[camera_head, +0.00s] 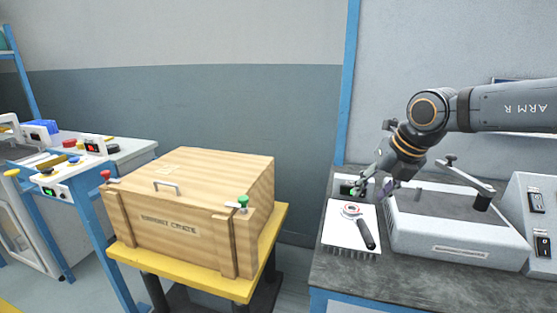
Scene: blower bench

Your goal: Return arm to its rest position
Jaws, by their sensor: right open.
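My right arm comes in from the right edge. My right gripper (372,183) hangs at the arm's end, pointing down and left over the back of a white sheet or board (340,236) on the grey bench. It is open, and I see nothing held in it. Whether the fingertips touch anything there is hard to tell at this size. My left gripper is not in view.
A white machine with a grey top and a lever (455,240) stands on the bench (330,281), close to the right gripper. A switch box (537,215) stands at the far right. A closed wooden crate (180,225) sits on a yellow-topped stand (205,284). A control bench is at left.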

